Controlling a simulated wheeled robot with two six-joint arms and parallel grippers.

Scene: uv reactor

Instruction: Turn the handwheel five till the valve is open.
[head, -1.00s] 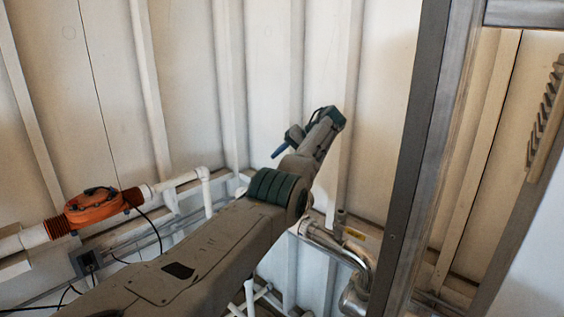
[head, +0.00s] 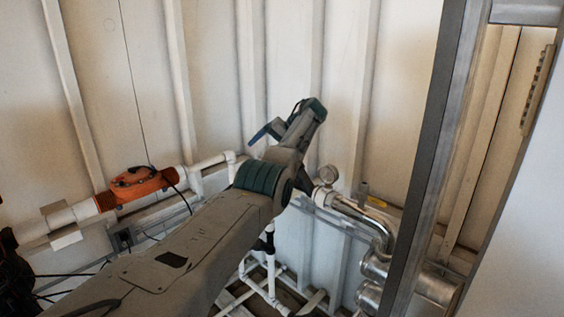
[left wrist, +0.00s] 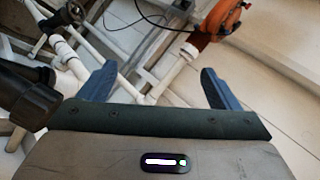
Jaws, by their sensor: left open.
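No handwheel can be made out for sure. In the left wrist view a dark round part (left wrist: 70,13) on the white pipes at the top left may be a handwheel; it is cut off and small. My left gripper (left wrist: 162,86) is open, with its two blue fingers wide apart and nothing between them. In the head view my left gripper (head: 258,133) is raised in front of the pale wall, apart from the pipes. My right gripper is not in view.
An orange fitting (head: 138,184) sits on a white pipe at the left. A grey upright post (head: 432,150) stands at the right. White pipes (head: 270,285) run low below my arm.

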